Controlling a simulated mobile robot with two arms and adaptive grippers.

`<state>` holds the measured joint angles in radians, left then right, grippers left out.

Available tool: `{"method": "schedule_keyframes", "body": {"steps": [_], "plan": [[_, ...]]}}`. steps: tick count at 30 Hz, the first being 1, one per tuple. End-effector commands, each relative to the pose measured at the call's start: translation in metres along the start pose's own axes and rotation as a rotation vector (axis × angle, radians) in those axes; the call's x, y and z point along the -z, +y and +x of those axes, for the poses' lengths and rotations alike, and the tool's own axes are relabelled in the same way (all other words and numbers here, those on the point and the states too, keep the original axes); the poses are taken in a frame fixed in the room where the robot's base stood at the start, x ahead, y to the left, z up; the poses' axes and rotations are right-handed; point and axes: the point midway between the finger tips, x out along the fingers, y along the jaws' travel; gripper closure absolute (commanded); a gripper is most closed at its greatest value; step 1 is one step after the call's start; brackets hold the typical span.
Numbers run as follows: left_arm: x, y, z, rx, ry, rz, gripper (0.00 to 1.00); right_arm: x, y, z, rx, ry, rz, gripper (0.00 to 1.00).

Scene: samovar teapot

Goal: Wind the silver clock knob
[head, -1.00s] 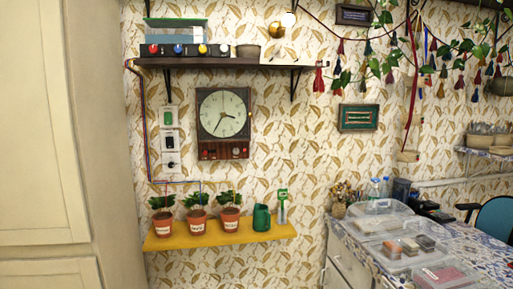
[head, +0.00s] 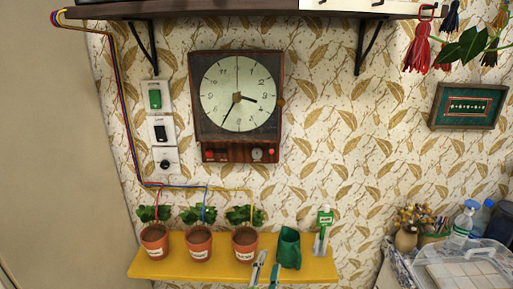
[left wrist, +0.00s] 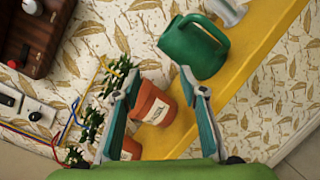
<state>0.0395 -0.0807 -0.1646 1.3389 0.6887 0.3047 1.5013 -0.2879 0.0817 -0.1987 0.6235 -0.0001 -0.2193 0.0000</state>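The wall clock (head: 238,98) has a brown wooden case and a pale round dial. My left gripper (head: 265,271) shows at the bottom edge, low in front of the yellow shelf and well below the clock. In the left wrist view my left gripper (left wrist: 160,84) has its fingers spread apart with nothing between them; a plant pot shows beyond. A corner of the clock (left wrist: 40,38) shows at upper left there, with a pale knob (left wrist: 32,7). My right gripper is not in view.
The yellow shelf (head: 165,268) holds several potted plants, a green watering can (head: 289,248) and a green-topped tool (head: 323,232). Switches (head: 158,127) and coloured wires are left of the clock. A dark shelf (head: 240,10) hangs above.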

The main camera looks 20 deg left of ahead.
Motion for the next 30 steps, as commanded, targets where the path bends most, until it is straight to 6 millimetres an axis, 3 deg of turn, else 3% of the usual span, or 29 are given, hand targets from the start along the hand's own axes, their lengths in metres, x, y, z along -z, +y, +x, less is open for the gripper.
{"method": "schedule_keyframes", "body": {"steps": [1,3,6,9,17,30], "plan": [[-0.032,0.050,0.013,-0.091,-0.030,-0.157,0.61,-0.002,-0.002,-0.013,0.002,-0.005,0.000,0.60],[-0.060,0.103,0.023,-0.196,-0.075,-0.370,0.61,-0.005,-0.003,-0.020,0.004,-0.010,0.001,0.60],[-0.088,0.160,0.028,-0.303,-0.141,-0.607,0.61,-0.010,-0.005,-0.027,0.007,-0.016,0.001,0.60],[-0.102,0.194,0.028,-0.362,-0.189,-0.755,0.61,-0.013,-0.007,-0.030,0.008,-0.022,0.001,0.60],[-0.110,0.219,0.048,-0.388,-0.217,-0.828,0.61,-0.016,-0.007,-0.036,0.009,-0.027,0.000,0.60],[-0.112,0.253,0.130,-0.385,-0.214,-0.824,0.61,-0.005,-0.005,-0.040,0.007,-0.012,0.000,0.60]]}}
